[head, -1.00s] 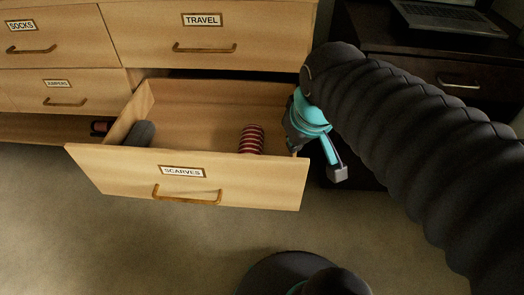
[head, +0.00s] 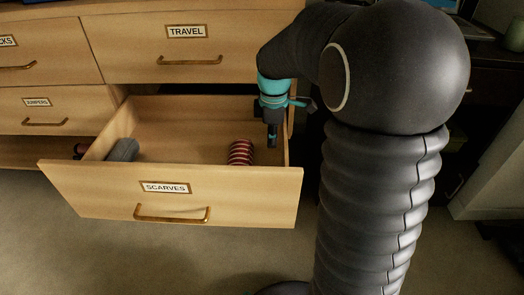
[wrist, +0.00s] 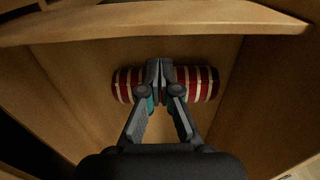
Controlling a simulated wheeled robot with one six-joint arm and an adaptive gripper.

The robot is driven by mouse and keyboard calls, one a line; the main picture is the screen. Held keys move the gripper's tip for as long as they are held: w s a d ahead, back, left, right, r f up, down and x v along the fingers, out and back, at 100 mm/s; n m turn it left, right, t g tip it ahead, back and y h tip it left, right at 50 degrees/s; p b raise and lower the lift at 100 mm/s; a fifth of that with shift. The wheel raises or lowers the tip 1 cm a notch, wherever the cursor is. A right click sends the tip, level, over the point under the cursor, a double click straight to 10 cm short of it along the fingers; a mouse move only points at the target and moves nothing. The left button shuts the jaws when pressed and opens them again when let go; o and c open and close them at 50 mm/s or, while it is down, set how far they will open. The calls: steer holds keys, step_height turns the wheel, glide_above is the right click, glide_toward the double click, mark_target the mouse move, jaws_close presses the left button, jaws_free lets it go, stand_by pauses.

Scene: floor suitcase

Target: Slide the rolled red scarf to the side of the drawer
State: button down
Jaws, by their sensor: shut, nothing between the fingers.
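The rolled red scarf (head: 240,152) has pale stripes and lies in the open drawer (head: 110,187) labelled SCARVES, right of the drawer's middle. In the wrist view the scarf (wrist: 203,84) lies crosswise on the drawer floor, with its middle hidden behind my fingers. My gripper (head: 272,142) points down over the drawer's right part, to the right of the scarf in the head view. In the wrist view my gripper (wrist: 160,72) has its fingertips together, empty, in front of the scarf. I cannot tell whether they touch it.
A dark grey roll (head: 123,150) lies at the drawer's left side. The drawer floor between the two rolls is bare. Closed drawers labelled TRAVEL (head: 190,52) and JUMPERS (head: 38,115) are above and to the left. A dark cabinet (head: 490,75) stands at the right.

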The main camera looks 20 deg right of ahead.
mark_target(241, 151)
step_height(241, 151, down, 9)
steer(key=shift+b, duration=0.85)
steer(key=a, duration=0.1)
steer(key=w+a, duration=0.1)
steer(key=shift+a+f, duration=0.25)
steer(key=shift+a, duration=0.1)
steer(key=shift+w+a, duration=0.15)
steer(key=shift+a, duration=0.4)
steer(key=shift+r, duration=0.1)
